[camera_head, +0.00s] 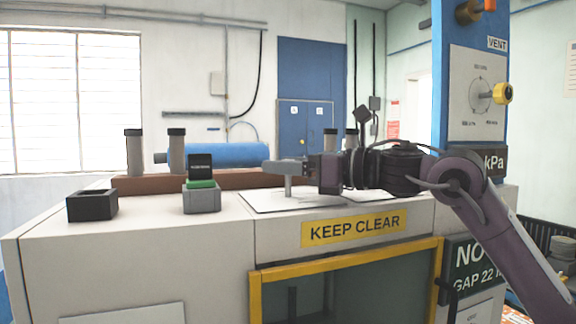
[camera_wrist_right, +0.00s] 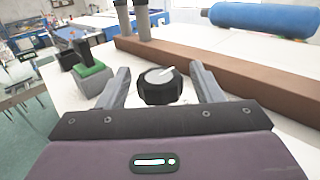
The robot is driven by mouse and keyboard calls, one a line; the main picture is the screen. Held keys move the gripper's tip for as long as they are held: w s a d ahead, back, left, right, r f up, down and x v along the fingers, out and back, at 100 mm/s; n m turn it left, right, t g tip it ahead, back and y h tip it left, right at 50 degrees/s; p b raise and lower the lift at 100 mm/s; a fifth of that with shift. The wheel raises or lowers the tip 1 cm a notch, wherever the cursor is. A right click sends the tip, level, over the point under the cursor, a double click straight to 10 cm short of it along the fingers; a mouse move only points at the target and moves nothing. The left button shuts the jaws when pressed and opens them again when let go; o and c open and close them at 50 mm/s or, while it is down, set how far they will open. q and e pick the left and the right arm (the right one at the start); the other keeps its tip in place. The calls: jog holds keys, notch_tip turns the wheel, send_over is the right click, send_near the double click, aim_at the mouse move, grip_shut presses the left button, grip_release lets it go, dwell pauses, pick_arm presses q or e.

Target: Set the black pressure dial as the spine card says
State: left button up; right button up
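The black pressure dial (camera_wrist_right: 160,92) shows in the right wrist view, a dark knob with a white pointer angled to the upper right. My right gripper (camera_wrist_right: 163,84) is open, with one grey finger on each side of the dial and a visible gap to each. In the head view my right gripper (camera_head: 284,167) is over the white plate on the bench top, and the dial cannot be made out there. I cannot identify the spine card; a black block with small unreadable lettering (camera_head: 200,163) stands in a green-topped grey holder (camera_head: 202,200). My left gripper is out of view.
A brown beam (camera_head: 235,180) with dark-capped grey posts (camera_head: 134,153) and a blue cylinder (camera_head: 225,154) lie behind. An empty black box (camera_head: 92,204) sits left. A blue column (camera_head: 459,30) at right carries a yellow knob (camera_head: 502,94) on a scale. A yellow KEEP CLEAR label (camera_head: 353,228) marks the front.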

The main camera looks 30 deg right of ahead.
jog(key=shift+s+d+f, duration=0.1)
jog(key=b+v, duration=0.4)
jog(key=v, duration=0.2)
jog(key=shift+s+d, duration=0.2)
jog(key=shift+s, duration=0.05)
jog(key=shift+s+d, duration=0.2)
jog(key=shift+s, duration=0.2)
